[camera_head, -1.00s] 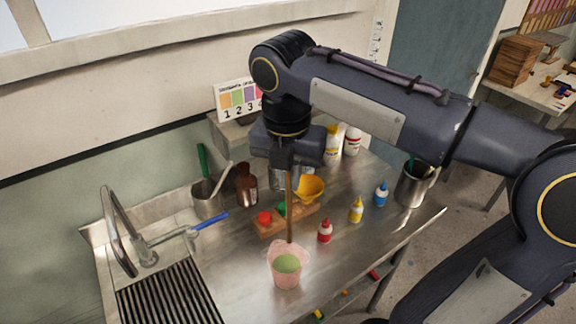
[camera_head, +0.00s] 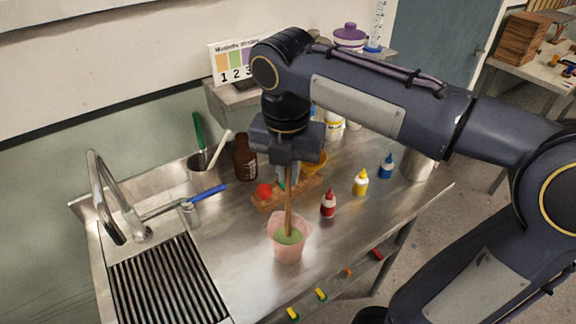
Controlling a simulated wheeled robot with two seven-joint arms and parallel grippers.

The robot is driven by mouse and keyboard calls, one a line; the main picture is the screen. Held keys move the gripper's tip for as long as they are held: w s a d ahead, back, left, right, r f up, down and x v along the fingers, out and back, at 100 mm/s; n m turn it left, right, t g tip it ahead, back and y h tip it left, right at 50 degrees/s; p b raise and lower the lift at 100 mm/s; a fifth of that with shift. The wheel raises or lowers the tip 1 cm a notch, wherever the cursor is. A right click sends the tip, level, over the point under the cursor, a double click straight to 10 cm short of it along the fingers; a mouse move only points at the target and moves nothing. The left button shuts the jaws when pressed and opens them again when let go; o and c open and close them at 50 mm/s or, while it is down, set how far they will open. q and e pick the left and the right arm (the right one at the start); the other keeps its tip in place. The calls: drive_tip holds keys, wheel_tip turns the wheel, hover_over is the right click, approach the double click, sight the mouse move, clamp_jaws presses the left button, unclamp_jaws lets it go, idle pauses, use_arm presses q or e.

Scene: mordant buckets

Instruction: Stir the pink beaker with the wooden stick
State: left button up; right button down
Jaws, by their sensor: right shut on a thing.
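The pink beaker (camera_head: 288,252) stands upright on the steel counter, with green contents visible inside it. The wooden stick (camera_head: 288,205) hangs nearly vertical from my right gripper (camera_head: 287,164), which is shut on its upper end. The stick's lower end reaches into the beaker's mouth and meets the green contents; its tip is hidden there. My right gripper is above and behind the beaker. My left gripper is not in view.
A wooden rack (camera_head: 268,201) with a red cap stands behind the beaker. Red (camera_head: 328,205), yellow (camera_head: 361,183) and blue (camera_head: 387,167) bottles stand to the right. A brown bottle (camera_head: 245,160) and sink with faucet (camera_head: 102,190) are left. The counter's front right is clear.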

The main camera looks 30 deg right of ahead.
wheel_tip(320, 180, down, 6)
drive_tip(key=b, duration=0.3)
drive_tip(key=shift+f+b, duration=0.25)
drive_tip(key=shift+b, duration=0.15)
drive_tip(key=shift+a, duration=0.1)
